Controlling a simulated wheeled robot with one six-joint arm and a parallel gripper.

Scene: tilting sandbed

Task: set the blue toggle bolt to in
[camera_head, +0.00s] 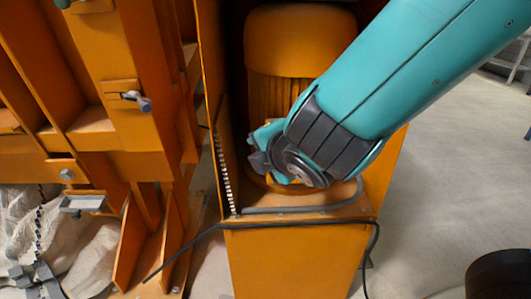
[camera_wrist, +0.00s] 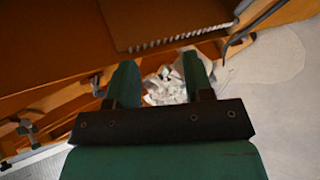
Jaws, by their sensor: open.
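A toggle bolt with a blue-grey knob (camera_head: 143,103) sticks out of a small plate on the orange frame, left of centre in the head view. Whether it is in or out I cannot tell. In the wrist view, a dark bolt-like piece (camera_wrist: 97,87) shows just left of my left finger; its colour is too dim to match it surely. My gripper (camera_wrist: 160,78) is open, with nothing between its teal fingers but distant pale material behind. In the head view my wrist is right of the blue-grey knob, clearly apart from it, and the fingers are mostly hidden.
An orange motor housing (camera_head: 300,40) stands behind my arm, with an upright orange panel (camera_head: 208,60) between it and the frame. A second grey bolt (camera_head: 67,175) sits lower left. A black cable (camera_head: 190,246) crosses low. Open floor (camera_head: 450,180) lies right.

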